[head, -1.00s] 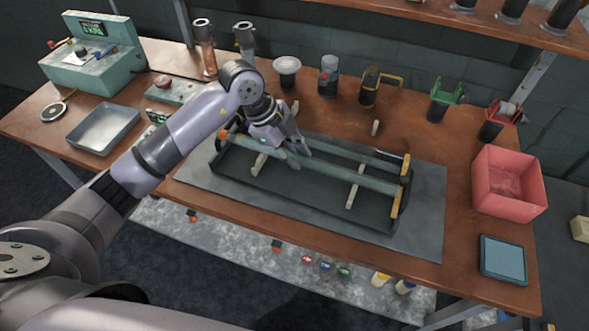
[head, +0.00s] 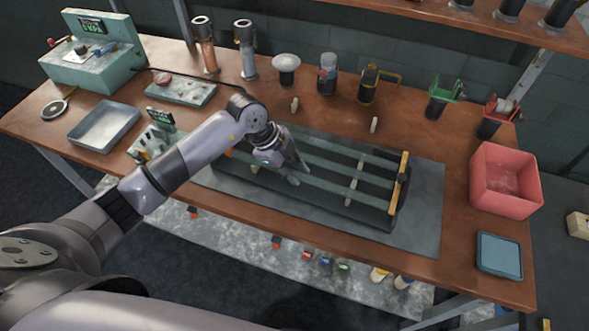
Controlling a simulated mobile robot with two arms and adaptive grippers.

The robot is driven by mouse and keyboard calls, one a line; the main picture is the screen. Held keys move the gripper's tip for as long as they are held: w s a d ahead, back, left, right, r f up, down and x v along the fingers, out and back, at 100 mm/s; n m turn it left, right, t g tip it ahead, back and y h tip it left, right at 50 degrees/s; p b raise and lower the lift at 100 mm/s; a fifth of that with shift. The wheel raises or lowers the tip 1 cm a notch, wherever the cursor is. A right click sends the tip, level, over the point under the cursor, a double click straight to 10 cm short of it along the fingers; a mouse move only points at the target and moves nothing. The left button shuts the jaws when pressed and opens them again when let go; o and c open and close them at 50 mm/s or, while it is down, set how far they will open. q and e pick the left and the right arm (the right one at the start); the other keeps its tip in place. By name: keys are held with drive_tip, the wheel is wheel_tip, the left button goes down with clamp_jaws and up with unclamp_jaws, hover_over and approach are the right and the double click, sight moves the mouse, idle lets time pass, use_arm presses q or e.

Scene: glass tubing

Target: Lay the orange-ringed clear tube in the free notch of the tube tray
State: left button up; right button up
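The dark tube tray (head: 372,219) lies on the grey mat, with a yellow strip at its right end. Several long clear tubes run lengthwise across it. The front tube (head: 345,194) lies low along the tray's near side. An orange mark (head: 229,152) shows near its left end, partly behind my arm. My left gripper (head: 297,174) is over the tray's left half, with its fingers at the front tube. Whether they are closed on it or spread around it is too small to tell. The gripper and wrist hide the tray's left part and its notches there. My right gripper is out of view.
A pink bin (head: 482,206) and a blue tray (head: 499,270) stand to the right. A metal tray (head: 92,139) and a teal machine (head: 75,75) are at the left. Cups and holders line the table's back. The grey mat (head: 425,200) is bare right of the tube tray.

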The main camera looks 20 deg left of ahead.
use_arm(q)
drive_tip(key=o, duration=0.4)
drive_tip(key=shift+r, duration=0.15)
drive_tip(key=b+v, duration=0.2)
drive_tip(key=v, duration=1)
idle(0.3)
